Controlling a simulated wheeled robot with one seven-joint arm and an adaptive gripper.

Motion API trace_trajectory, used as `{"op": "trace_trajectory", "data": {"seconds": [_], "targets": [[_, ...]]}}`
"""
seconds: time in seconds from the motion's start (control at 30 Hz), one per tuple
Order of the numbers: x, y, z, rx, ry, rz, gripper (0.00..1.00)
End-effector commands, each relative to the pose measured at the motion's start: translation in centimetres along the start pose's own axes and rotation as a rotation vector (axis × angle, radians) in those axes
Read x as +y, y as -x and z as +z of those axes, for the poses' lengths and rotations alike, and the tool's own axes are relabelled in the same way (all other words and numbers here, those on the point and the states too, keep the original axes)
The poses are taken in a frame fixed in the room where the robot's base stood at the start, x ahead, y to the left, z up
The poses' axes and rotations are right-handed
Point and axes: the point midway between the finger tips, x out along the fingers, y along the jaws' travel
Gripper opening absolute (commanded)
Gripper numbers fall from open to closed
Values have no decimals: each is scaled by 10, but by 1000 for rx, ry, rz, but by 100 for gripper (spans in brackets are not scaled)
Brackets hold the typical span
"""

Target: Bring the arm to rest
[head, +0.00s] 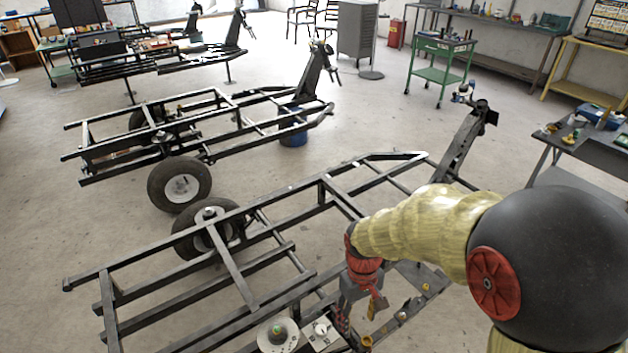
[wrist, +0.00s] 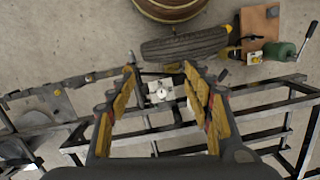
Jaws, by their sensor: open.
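My gripper (head: 362,308) hangs at the end of my yellow-sleeved arm over the near black trailer frame (head: 180,285). In the wrist view my gripper (wrist: 160,80) is open, with its yellow-padded fingers spread apart. Between the fingers and below them, a small white block with a round knob (wrist: 160,93) shows; it appears apart from the fingers. In the head view the ground right under my gripper is partly hidden by the gripper itself.
A tyre (wrist: 185,46) and a wooden drum (wrist: 170,8) lie at the top of the wrist view. A second trailer frame (head: 200,125) stands behind the near one. A grey table (head: 590,140) with small items is at the right. Bare floor (head: 370,115) lies between.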

Motion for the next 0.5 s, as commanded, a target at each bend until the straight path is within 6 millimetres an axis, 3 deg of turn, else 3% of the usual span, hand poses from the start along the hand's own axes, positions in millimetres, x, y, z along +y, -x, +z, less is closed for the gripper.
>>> {"op": "trace_trajectory", "data": {"seconds": [0.03,0.2,0.5], "targets": [[2,22,12,29,-48,5,51],[4,76,56,112,-199,13,51],[5,150,126,310,-342,38,51]]}}
